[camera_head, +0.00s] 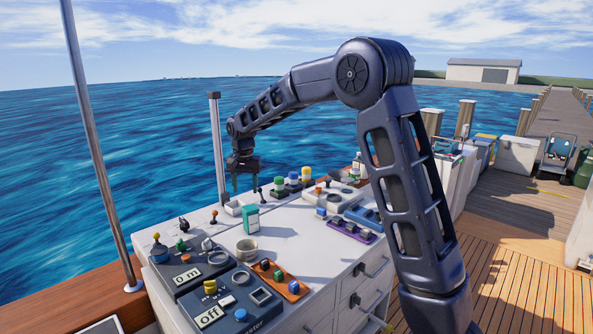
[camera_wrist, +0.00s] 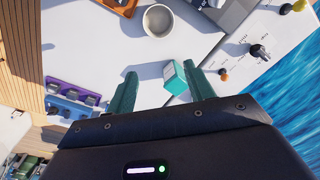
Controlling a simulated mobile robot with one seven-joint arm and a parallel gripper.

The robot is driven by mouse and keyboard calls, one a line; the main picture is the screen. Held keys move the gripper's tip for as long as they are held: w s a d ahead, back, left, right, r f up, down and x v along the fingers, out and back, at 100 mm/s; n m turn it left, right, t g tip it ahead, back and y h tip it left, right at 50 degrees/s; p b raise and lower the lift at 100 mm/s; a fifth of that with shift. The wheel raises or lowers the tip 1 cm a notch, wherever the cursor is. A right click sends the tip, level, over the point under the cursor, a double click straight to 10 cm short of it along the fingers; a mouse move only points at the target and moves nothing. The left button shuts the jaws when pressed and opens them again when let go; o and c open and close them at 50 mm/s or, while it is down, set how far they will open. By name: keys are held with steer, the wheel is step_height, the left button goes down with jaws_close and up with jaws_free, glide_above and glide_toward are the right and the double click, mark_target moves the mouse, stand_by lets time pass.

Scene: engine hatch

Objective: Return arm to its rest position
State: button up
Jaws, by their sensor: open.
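My arm (camera_head: 375,75) rises from the right side of the white counter and bends over it to the left. My gripper (camera_head: 244,188) hangs pointing down over the far part of the counter. In the wrist view my gripper (camera_wrist: 163,84) has its two fingers wide apart with nothing held between them. A teal and white box (camera_head: 251,218) stands on the counter below and near the gripper. In the wrist view the box (camera_wrist: 175,77) shows beyond the fingers, close to the right one; I cannot tell whether they touch.
A cup (camera_head: 246,249) stands on the counter (camera_head: 312,243) near the control boxes. An orange switch strip (camera_head: 280,280), a purple switch strip (camera_head: 350,231) and several knobs surround the clear middle. A metal pole (camera_head: 100,150) rises at the left. Water lies beyond; a wooden deck (camera_head: 510,260) is at the right.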

steer(key=s+d+r+t, duration=0.1)
steer(key=s+d+r, duration=0.2)
steer(key=d, duration=0.7)
steer(key=s+d+r, duration=0.3)
steer(key=d+r, duration=0.1)
steer(key=d, duration=0.5)
steer(key=s+d+r+t, duration=0.1)
steer(key=s+d+r, duration=0.15)
steer(key=d, duration=0.75)
steer(key=s+d+f+t, duration=0.1)
steer(key=s+d+f, duration=0.1)
steer(key=s+d, duration=0.6)
steer(key=s+d+f+t, duration=0.1)
steer(key=s+d+f, duration=0.1)
steer(key=s+d, duration=0.7)
steer(key=s, duration=0.3)
steer(key=shift+s+d, duration=0.2)
steer(key=shift+o, duration=0.4)
